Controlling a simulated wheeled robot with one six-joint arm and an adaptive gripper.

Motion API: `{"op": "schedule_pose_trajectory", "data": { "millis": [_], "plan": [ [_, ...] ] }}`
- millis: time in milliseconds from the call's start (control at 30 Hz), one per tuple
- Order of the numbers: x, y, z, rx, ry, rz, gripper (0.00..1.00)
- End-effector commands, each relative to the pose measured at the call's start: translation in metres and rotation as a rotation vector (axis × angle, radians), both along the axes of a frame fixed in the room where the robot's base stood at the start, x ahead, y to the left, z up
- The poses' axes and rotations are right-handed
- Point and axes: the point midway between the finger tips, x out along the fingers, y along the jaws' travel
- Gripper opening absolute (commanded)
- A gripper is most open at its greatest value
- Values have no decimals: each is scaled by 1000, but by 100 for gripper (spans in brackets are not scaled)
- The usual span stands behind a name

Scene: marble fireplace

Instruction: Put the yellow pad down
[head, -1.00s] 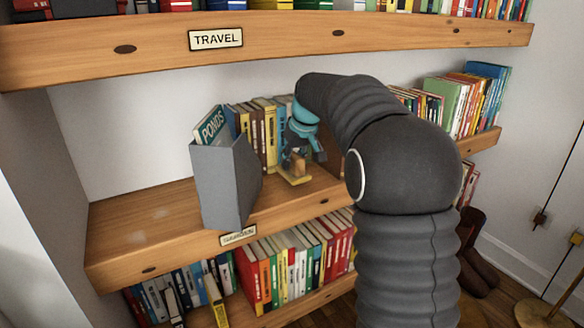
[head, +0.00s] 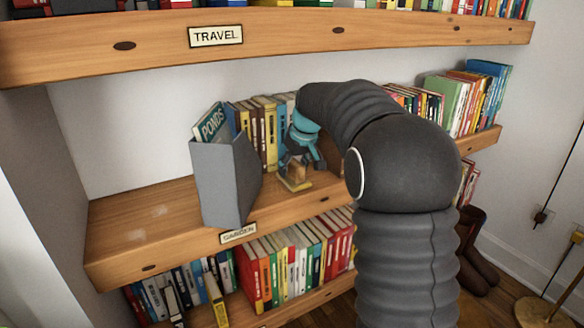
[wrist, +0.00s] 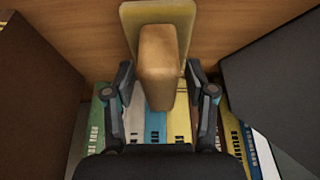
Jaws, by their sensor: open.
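The yellow pad (head: 286,183) lies flat on the middle shelf, near its front edge, with a tan block (head: 298,172) standing on top like a handle. In the wrist view the pad (wrist: 130,17) shows at the top, with the block (wrist: 158,65) in front of it. My gripper (head: 304,160) is just above and behind the block in the head view. In the wrist view my gripper (wrist: 160,72) is open, one finger on each side of the block, with gaps visible. Whether the fingertips still reach below the block's top is hard to tell.
A grey magazine file (head: 222,185) holding a green book (head: 211,122) stands left of the pad. A row of books (head: 262,135) stands behind it. The middle shelf (head: 140,225) is bare at the left. The upper shelf (head: 290,30) overhangs.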

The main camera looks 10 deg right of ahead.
Motion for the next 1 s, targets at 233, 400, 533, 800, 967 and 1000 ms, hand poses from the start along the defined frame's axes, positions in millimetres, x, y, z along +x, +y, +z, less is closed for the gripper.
{"op": "schedule_pose_trajectory", "data": {
  "millis": [233,400,533,800,967,1000],
  "plan": [
    [-8,-4,27,0,-4,-2,56],
    [-21,-8,59,0,-4,-2,56],
    [-30,-10,82,-1,-3,-1,56],
    [-42,-14,110,-1,-1,0,56],
    [-44,-14,114,0,0,0,56],
    [-44,-14,114,0,0,0,56]
  ]
}}
